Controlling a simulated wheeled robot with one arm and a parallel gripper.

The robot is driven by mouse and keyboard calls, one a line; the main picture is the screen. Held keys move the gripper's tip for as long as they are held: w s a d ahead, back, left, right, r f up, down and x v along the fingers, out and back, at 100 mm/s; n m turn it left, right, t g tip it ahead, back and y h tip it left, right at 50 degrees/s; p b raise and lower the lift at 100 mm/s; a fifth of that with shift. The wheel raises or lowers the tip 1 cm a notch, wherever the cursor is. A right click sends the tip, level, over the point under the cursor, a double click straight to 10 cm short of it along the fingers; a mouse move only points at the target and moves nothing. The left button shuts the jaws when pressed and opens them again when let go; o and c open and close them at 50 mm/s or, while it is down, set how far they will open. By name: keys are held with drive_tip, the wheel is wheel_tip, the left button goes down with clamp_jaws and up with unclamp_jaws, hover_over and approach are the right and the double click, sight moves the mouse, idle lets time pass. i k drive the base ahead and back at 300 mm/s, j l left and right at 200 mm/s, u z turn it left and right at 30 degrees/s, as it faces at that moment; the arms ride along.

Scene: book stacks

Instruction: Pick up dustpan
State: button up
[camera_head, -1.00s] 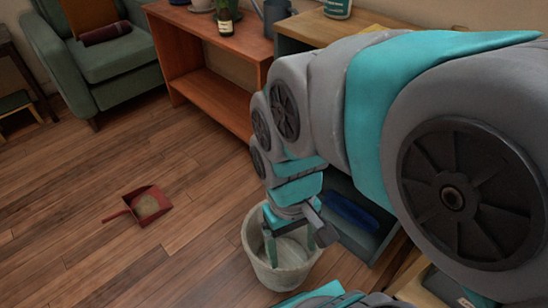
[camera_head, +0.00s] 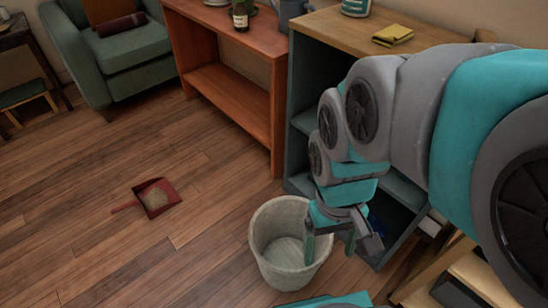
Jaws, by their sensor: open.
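A red dustpan (camera_head: 163,209) lies on the wooden floor at the left, with its handle pointing left. My gripper (camera_head: 329,245) is open and empty, pointing down at the right side of a pale bucket, with one finger in front of the bucket's rim. It is well to the right of the dustpan and apart from it. I cannot tell whether a finger touches the bucket.
The pale bucket (camera_head: 270,245) stands on the floor below my arm. An orange-brown shelf (camera_head: 232,97) and a dark shelf unit with a wooden top (camera_head: 335,27) stand behind. A green armchair (camera_head: 128,48) is at the back left. Floor around the dustpan is clear.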

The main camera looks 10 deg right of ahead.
sight(156, 196)
drive_tip(key=j, duration=0.35)
drive_tip(key=k+j, duration=0.1)
drive_tip(key=j, duration=0.2)
drive_tip(key=i+j+z, duration=0.1)
drive_tip(key=j+z, duration=0.35)
drive_tip(key=j, duration=1.05)
drive_tip(key=i+j+z, duration=0.2)
drive_tip(key=i+j, duration=0.35)
drive_tip(key=i, duration=0.2)
